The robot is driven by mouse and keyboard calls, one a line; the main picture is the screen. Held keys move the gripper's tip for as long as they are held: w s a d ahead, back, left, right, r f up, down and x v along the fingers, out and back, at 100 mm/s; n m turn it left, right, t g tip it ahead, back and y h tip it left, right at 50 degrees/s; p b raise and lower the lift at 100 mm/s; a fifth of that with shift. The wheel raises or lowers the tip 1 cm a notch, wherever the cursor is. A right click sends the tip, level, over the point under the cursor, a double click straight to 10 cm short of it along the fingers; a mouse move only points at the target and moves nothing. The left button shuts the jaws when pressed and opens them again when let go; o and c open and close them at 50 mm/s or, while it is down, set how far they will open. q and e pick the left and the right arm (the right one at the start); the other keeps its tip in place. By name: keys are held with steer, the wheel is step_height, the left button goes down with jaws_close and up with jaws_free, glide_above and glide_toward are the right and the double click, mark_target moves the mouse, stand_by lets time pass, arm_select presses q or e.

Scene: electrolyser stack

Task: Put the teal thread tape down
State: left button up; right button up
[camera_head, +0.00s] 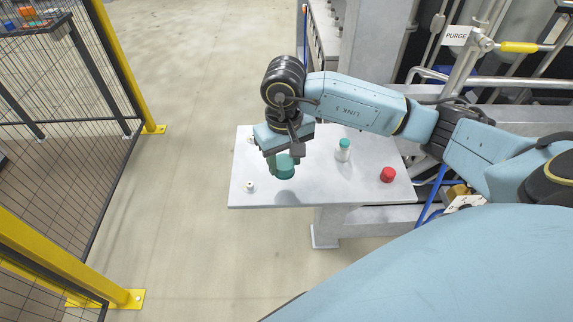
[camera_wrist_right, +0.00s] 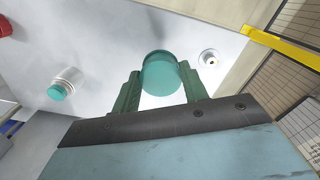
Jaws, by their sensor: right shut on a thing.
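The teal thread tape (camera_head: 285,167) is a short round roll. My right gripper (camera_head: 284,162) is shut on it over the left part of the light grey table (camera_head: 330,185). In the right wrist view the tape (camera_wrist_right: 160,75) sits between the two green fingers of the right gripper (camera_wrist_right: 158,85). A dark shadow on the table lies just below the tape in the head view, so it seems to be held above the surface; the exact gap cannot be told. My left gripper is not in view.
Another white piece is partly hidden behind my gripper. Yellow-framed fencing (camera_head: 120,60) stands at the left.

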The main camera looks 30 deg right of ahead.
mark_target(285, 163)
steer(key=shift+f, duration=1.75)
steer(key=shift+f, duration=0.25)
steer(key=o, duration=0.8)
steer(key=shift+r, duration=0.1)
steer(key=shift+o, duration=0.2)
steer(key=shift+r, duration=0.1)
step_height(285, 163, up, 12)
steer(key=shift+r+b, duration=0.1)
steer(key=shift+b, duration=0.2)
